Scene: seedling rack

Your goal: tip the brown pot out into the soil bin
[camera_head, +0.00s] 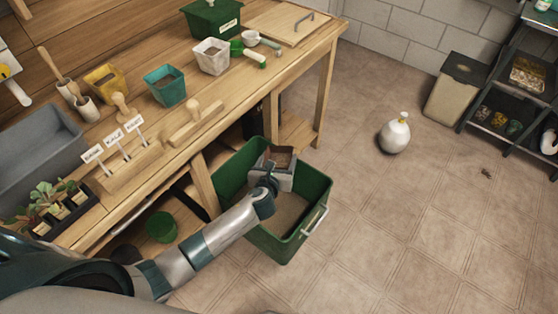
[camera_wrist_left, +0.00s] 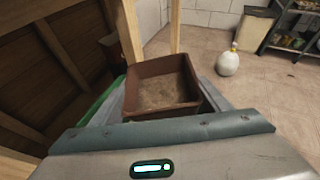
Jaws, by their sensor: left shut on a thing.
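The brown pot (camera_head: 281,155) is a square pot, held over the green soil bin (camera_head: 312,212). In the left wrist view the brown pot (camera_wrist_left: 160,70) looks upright or nearly so, with brown soil inside. My left gripper (camera_head: 275,170) is shut on the brown pot; its fingers show along the pot's sides. The soil bin stands on the floor beside the bench, with a light brown layer on its bottom. The arm and gripper hide part of the bin. A bit of the bin's green rim also shows in the left wrist view (camera_wrist_left: 100,108). My right gripper is out of view.
The wooden bench (camera_head: 235,95) runs along the left, its leg close to the bin. It carries a teal pot (camera_head: 165,86), a white pot (camera_head: 211,57) and a yellow pot (camera_head: 106,81). A white sprayer bottle (camera_head: 395,136) stands on the floor to the right, where the tiles are mostly clear.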

